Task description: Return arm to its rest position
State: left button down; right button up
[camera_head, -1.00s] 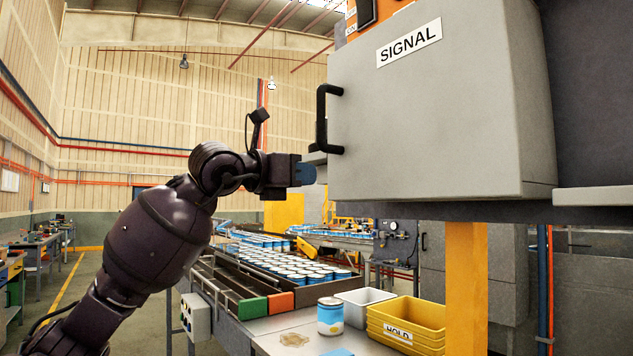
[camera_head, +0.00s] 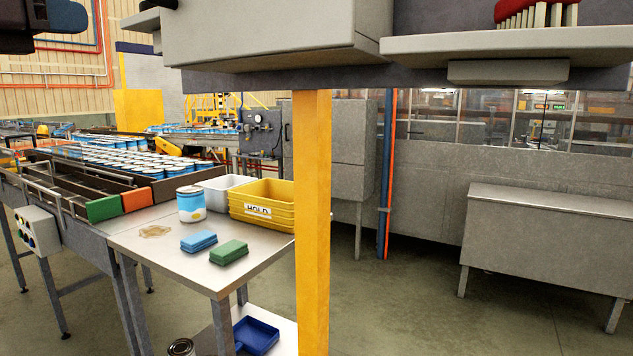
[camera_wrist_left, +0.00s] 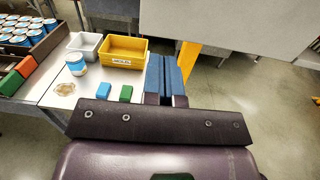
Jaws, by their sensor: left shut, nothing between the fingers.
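My left gripper (camera_head: 62,20) shows at the top left corner of the head view, cut off by the frame edge, with its blue fingertips pointing right. In the left wrist view its two blue fingers (camera_wrist_left: 166,78) lie side by side, shut, with nothing between them. My right gripper is not in view.
The steel table (camera_head: 150,262) bears a blue-and-white can (camera_head: 191,204), blue sponges (camera_head: 199,241), green sponges (camera_head: 229,252) and yellow HOLD bins (camera_head: 262,208). A yellow post (camera_head: 313,230) stands right of it. A can conveyor (camera_head: 60,190) runs at left.

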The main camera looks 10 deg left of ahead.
pick_arm(q)
jog(key=s+d+r+m+g+h, duration=0.25)
jog(key=d+m+h, duration=0.2)
jog(key=h, duration=0.35)
jog(key=w+a+f+n+t, duration=0.1)
jog(key=w+f+n+t, duration=0.3)
jog(key=f+n, duration=0.45)
jog(key=w+f+n+t, duration=0.2)
jog(key=w+f+n, duration=0.4)
jog(key=f+n, duration=0.25)
notch_tip(320, 180, down, 30)
jog(key=w+a+n+y, duration=0.2)
jog(key=n+y, duration=1)
jog(key=n, duration=0.5)
jog(key=s+d+f+n+g+y, duration=0.1)
jog(key=s+f+n+g, duration=0.15)
jog(key=f, duration=0.45)
jog(key=s+d+f+n+g+y, duration=0.1)
jog(key=s+f+n, duration=0.15)
jog(key=f, duration=0.55)
jog(key=s+d+f+n+g, duration=0.2)
jog(key=s+d+f, duration=0.1)
jog(key=s+f, duration=0.7)
jog(key=s+d+f+n+g, duration=0.3)
jog(key=s+f, duration=0.7)
jog(key=s, duration=0.2)
jog(key=shift+s+d+f+g+y, duration=0.2)
jog(key=shift+g+y, duration=0.1)
jog(key=shift+y, duration=0.1)
